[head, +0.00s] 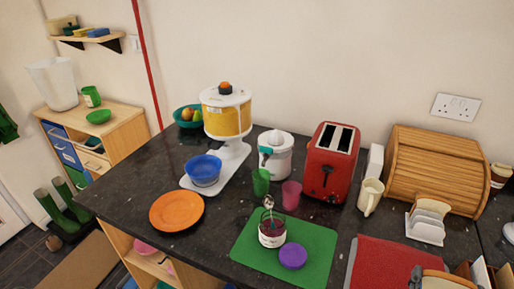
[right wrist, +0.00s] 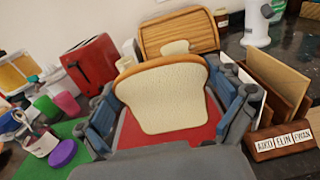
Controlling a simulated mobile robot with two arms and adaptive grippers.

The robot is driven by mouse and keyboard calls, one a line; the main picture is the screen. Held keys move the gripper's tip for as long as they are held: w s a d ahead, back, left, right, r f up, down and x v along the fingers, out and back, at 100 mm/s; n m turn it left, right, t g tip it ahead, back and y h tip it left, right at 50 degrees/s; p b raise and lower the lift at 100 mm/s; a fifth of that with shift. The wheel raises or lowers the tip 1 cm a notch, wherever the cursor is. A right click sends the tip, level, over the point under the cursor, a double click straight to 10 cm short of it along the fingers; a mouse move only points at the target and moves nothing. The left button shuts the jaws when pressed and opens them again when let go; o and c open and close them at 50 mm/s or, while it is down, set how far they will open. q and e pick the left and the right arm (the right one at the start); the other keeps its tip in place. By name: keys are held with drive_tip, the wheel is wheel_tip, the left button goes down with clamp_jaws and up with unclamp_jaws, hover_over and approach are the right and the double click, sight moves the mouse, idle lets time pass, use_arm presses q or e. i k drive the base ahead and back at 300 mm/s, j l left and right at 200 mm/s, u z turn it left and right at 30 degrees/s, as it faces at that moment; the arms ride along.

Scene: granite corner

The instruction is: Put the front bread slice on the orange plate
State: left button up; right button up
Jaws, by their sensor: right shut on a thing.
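The front bread slice (right wrist: 165,95), pale with a brown crust, stands upright between the two blue-grey fingers of my right gripper (right wrist: 172,112), which is shut on it. Red cloth shows behind and below it. In the head view, the slice (head: 446,280) is cut off by the bottom edge, with a finger of my right gripper (head: 416,277) at its left. The orange plate (head: 176,211) lies empty on the dark counter at the left, far from the slice. A white rack (head: 424,231) holds another slice (head: 432,209). My left gripper is not in view.
A green mat (head: 245,248) with a jar (head: 271,232) and purple lid (head: 293,256) lies between the plate and the red cloth (head: 382,260). Cups, a juicer (head: 275,160) and a red toaster (head: 331,165) stand behind. A wooden holder (right wrist: 283,140) is close at right.

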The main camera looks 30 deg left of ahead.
sight(178, 213)
drive_tip(key=k+j+u, duration=0.15)
drive_tip(key=j, duration=0.15)
drive_tip(key=k+j+u, duration=0.1)
drive_tip(key=j, duration=0.25)
drive_tip(key=k+j+u, duration=0.15)
drive_tip(key=j, duration=0.15)
drive_tip(key=k+j+u, duration=0.1)
drive_tip(key=j, duration=0.25)
drive_tip(key=u, duration=0.7)
